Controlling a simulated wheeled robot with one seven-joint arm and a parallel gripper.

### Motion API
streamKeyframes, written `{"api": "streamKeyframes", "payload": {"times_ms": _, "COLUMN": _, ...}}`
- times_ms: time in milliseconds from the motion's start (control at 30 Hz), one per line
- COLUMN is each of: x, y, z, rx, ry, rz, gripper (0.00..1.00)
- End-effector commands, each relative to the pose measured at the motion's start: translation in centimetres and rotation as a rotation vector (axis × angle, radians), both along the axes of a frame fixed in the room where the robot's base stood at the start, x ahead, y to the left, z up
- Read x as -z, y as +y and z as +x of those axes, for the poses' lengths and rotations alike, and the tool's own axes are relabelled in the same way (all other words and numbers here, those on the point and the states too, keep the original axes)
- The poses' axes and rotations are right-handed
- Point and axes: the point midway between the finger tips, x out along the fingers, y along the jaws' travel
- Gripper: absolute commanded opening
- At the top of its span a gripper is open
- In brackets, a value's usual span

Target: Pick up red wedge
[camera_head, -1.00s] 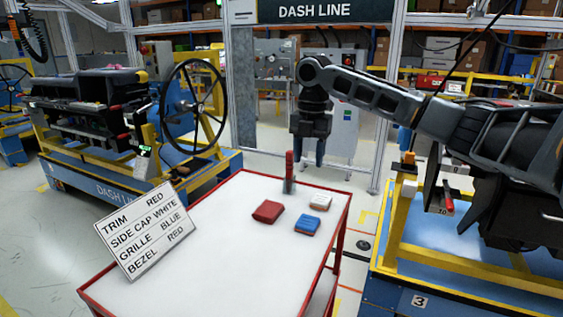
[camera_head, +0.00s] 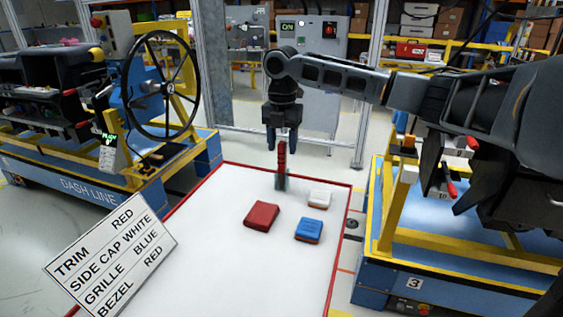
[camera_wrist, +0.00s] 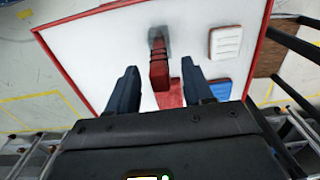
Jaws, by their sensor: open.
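A tall, narrow red piece (camera_head: 282,158), which looks like the red wedge, stands upright in a small grey holder (camera_head: 281,183) near the far edge of the white-topped table. It also shows in the wrist view (camera_wrist: 159,72). My gripper (camera_head: 286,144) is open and points down above the table, its fingertips around the level of the red piece's top. In the wrist view, the red piece shows in the gap between my two fingers (camera_wrist: 160,76), with no visible grip on it. A flat red block (camera_head: 262,215) lies on the table nearer the camera.
A blue block (camera_head: 309,230) and a white block (camera_head: 320,199) lie on the table, right of the red ones. A sign (camera_head: 112,252) listing part colours stands at the left. The table (camera_head: 215,245) has a red rim. A yellow-framed blue station (camera_head: 375,240) stands to the right.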

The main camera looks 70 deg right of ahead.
Motion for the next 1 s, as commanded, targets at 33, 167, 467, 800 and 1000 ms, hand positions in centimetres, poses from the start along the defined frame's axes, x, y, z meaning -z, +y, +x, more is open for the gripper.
{"api": "streamKeyframes", "payload": {"times_ms": 33, "x": 0.5, "y": 0.1, "z": 0.0, "rx": 0.000, "ry": 0.001, "rz": 0.000, "gripper": 0.51}}
{"api": "streamKeyframes", "payload": {"times_ms": 167, "x": 2.0, "y": 0.1, "z": 0.0, "rx": 0.001, "ry": 0.000, "rz": 0.000, "gripper": 0.51}}
{"api": "streamKeyframes", "payload": {"times_ms": 467, "x": 2.5, "y": 0.1, "z": 0.0, "rx": 0.001, "ry": 0.000, "rz": 0.000, "gripper": 0.51}}
{"api": "streamKeyframes", "payload": {"times_ms": 800, "x": 2.4, "y": 0.1, "z": 0.0, "rx": 0.001, "ry": 0.000, "rz": 0.000, "gripper": 0.18}}
{"api": "streamKeyframes", "payload": {"times_ms": 1000, "x": 2.4, "y": 0.1, "z": 0.0, "rx": 0.001, "ry": 0.000, "rz": 0.000, "gripper": 0.00}}
